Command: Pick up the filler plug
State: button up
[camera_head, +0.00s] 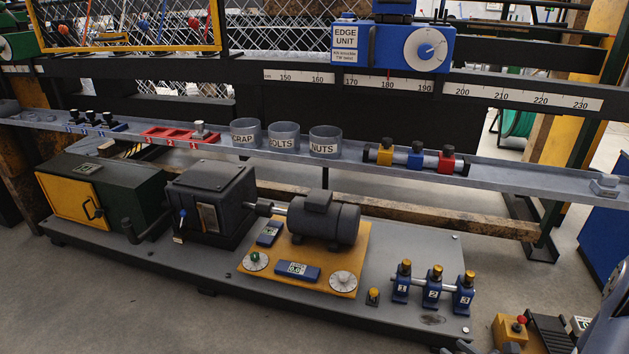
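No part in view is labelled as the filler plug, and I cannot tell for sure which one it is. A small dark piece with a yellow top (373,296) stands upright on the grey base plate (395,317), just right of the ochre motor plate. To its right are blue units marked 1, 2 and 3 (432,289) with yellow-and-black caps, joined by a rod. My gripper is not identifiable in this view. A dark shape at the bottom edge is too cut off to name.
A grey motor (325,222) and dark gearbox (210,200) stand on the base. Above runs a narrow grey shelf (500,178) with clear cups for scrap, bolts and nuts (325,142). A yellow box with a red button (510,330) sits at lower right.

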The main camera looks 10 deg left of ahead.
aim_at(127, 223)
jog(key=i+j, duration=0.1)
jog(key=j, duration=0.5)
jog(key=i+j+u, duration=0.1)
jog(key=j, duration=0.5)
jog(key=i+j+u, duration=0.1)
jog(key=j, duration=0.5)
jog(key=i+j, duration=0.15)
jog(key=j, duration=0.45)
jog(key=i+j+u, duration=0.1)
jog(key=j, duration=0.45)
jog(key=i+j, duration=0.2)
jog(key=j, duration=0.4)
jog(key=i+j+u, duration=0.15)
jog(key=j, duration=0.4)
jog(key=i+j, duration=0.25)
jog(key=j, duration=0.3)
